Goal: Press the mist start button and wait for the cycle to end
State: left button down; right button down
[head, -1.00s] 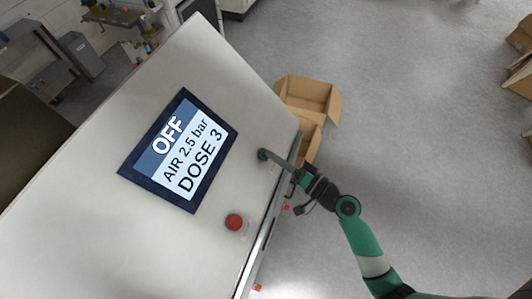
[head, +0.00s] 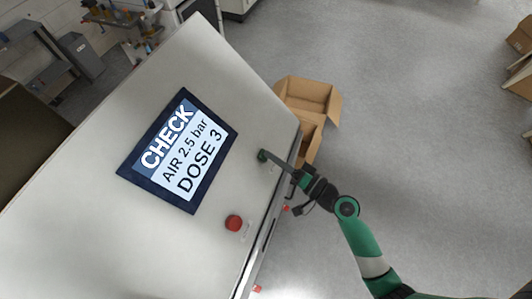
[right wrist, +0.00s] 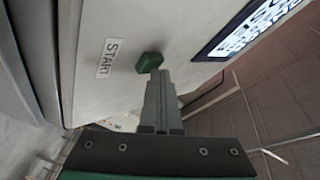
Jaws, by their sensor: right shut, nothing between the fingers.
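The green start button (head: 262,155) is on the right part of the washer's sloped panel. It also shows in the right wrist view (right wrist: 149,62), beside a label (right wrist: 109,58) reading START. My right gripper (head: 268,156) is shut and empty, with its fingertips at the button. In the right wrist view the fingertips (right wrist: 158,76) overlap the button's lower edge; I cannot tell how far it is pushed in. The display (head: 178,150) reads CHECK, AIR 2.5 bar, DOSE 3. My left gripper is not in view.
A red button (head: 234,222) sits lower on the same panel. Open cardboard boxes (head: 308,98) stand on the floor behind the panel's right edge. The grey floor (head: 420,130) to the right is mostly clear.

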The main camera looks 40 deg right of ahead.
jog(key=shift+s+d+r+p, duration=0.25)
jog(key=shift+s+r+p, duration=0.05)
jog(key=shift+s+r, duration=0.25)
jog(key=s+r, duration=0.1)
jog(key=s+d+r+p, duration=0.1)
jog(key=s+r+p, duration=0.1)
jog(key=shift+d+r, duration=0.25)
jog(key=shift+d, duration=0.05)
dwell(0.8)
